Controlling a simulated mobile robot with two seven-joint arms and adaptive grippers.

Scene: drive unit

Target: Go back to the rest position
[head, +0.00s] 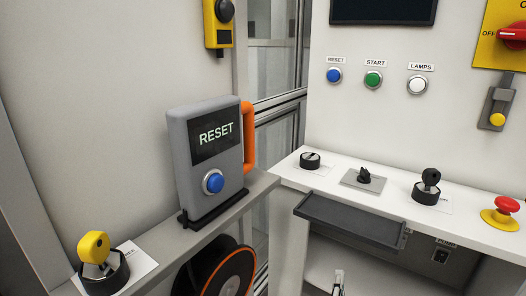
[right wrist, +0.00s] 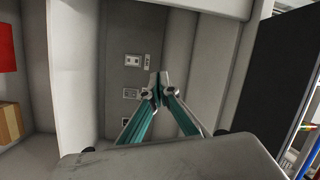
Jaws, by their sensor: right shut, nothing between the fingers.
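My right gripper (head: 338,283) shows only in small part at the bottom of the head view, below the white shelf and its dark tray. In the right wrist view, the two fingers of the right gripper (right wrist: 157,88) meet at their tips with nothing between them. Behind them is a grey recessed panel (right wrist: 132,75) with several small sockets or switches. The fingers look apart from it. My left gripper is not in either view.
A grey RESET box (head: 178,165) with a blue button stands on the left ledge. The white shelf (head: 330,180) carries several knobs, a key switch and a red emergency button (head: 506,205). A dark tray (head: 350,222) juts from its front. A cable reel (head: 222,277) is below the ledge.

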